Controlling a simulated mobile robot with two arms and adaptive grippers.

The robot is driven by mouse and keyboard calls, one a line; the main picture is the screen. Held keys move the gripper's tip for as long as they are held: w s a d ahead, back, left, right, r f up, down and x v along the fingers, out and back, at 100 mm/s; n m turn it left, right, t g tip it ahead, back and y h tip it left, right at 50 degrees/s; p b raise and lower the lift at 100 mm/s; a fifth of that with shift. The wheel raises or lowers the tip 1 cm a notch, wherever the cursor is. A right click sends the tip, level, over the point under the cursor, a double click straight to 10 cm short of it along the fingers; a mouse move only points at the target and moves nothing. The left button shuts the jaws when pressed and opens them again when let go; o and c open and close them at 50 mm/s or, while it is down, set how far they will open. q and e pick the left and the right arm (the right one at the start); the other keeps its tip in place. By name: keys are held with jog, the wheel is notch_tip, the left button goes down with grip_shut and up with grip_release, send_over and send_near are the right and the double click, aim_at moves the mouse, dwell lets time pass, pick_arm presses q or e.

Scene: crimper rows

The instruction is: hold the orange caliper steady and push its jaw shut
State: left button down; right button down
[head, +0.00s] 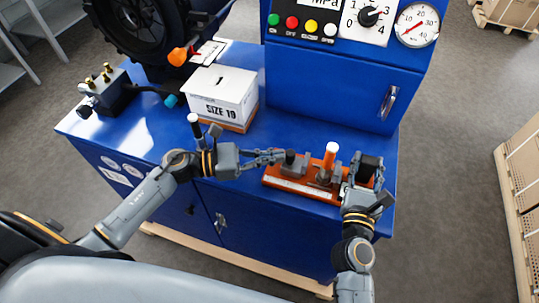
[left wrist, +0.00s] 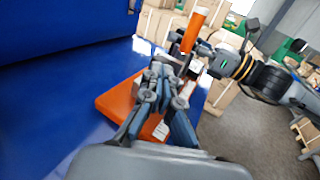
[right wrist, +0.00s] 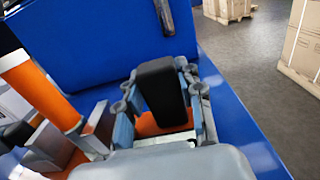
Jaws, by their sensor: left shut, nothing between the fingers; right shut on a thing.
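The orange caliper (head: 300,187) lies on the blue bench top near its front right edge. It has grey jaw pieces, an upright orange post (head: 330,156) and a black block (head: 371,168) at its right end. My right gripper (head: 364,172) is shut on the black block, with a finger on either side of it in the right wrist view (right wrist: 160,92). My left gripper (head: 282,156) is shut and empty. Its fingertips are at the dark-topped jaw piece on the caliper's left; I cannot tell if they touch. In the left wrist view the fingers (left wrist: 160,72) hide part of the orange base (left wrist: 116,102).
A white and orange box marked SIZE 19 (head: 220,95) stands behind my left gripper. A blue cabinet with gauges (head: 335,90) rises behind the caliper. Bench between box and caliper is clear.

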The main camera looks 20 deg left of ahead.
aim_at(287, 168)
pick_arm(q)
jog(key=shift+d, duration=1.95)
pick_arm(e)
jog(key=shift+a, duration=0.1)
pick_arm(q)
jog(key=v, duration=1.4)
jog(key=shift+a, duration=0.2)
jog(key=x, duration=1.4)
jog(key=shift+d, duration=0.1)
